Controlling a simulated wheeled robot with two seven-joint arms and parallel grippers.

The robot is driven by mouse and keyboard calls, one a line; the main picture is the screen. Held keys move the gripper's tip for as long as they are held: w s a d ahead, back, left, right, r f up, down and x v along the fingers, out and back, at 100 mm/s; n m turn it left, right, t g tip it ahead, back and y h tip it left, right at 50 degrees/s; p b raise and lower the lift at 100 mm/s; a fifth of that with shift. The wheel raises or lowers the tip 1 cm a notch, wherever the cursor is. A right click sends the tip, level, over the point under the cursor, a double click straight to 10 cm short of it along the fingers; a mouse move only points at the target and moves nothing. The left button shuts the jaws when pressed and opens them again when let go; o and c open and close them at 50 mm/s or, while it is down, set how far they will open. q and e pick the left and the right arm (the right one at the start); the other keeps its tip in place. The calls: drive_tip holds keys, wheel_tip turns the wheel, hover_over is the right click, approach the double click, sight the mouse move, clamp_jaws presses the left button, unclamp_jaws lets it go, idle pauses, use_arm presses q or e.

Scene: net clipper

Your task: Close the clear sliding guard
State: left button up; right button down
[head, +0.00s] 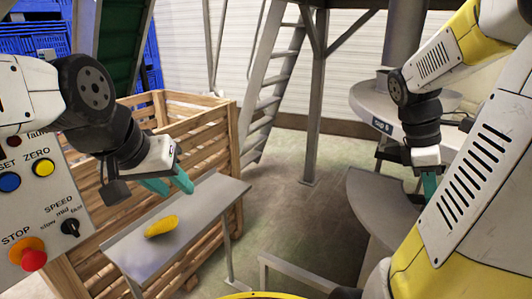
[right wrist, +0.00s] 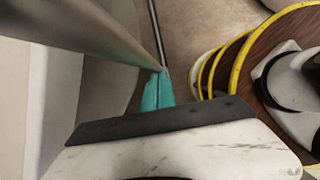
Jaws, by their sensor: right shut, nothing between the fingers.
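I cannot make out the clear sliding guard in either view. My right gripper (head: 429,186) is beside the round grey machine (head: 372,104) at the right, partly hidden by my own arm. In the right wrist view its teal fingers (right wrist: 158,91) are together with nothing between them, close to a smooth grey metal surface (right wrist: 95,30); I cannot tell whether they touch it. My left gripper (head: 170,184) is over the far part of a grey metal shelf (head: 210,205), its teal fingers apart and empty.
A yellow object (head: 161,227) lies on the shelf. A slatted wooden crate (head: 190,118) stands behind and below it. A control panel (head: 35,200) with buttons and a knob is at the left. A ladder (head: 272,85) and post (head: 314,110) stand behind. Floor is clear in the middle.

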drive_tip(key=shift+s+d, duration=0.45)
drive_tip(key=shift+d, duration=0.2)
drive_tip(key=shift+s+d, duration=0.4)
drive_tip(key=shift+d, duration=0.25)
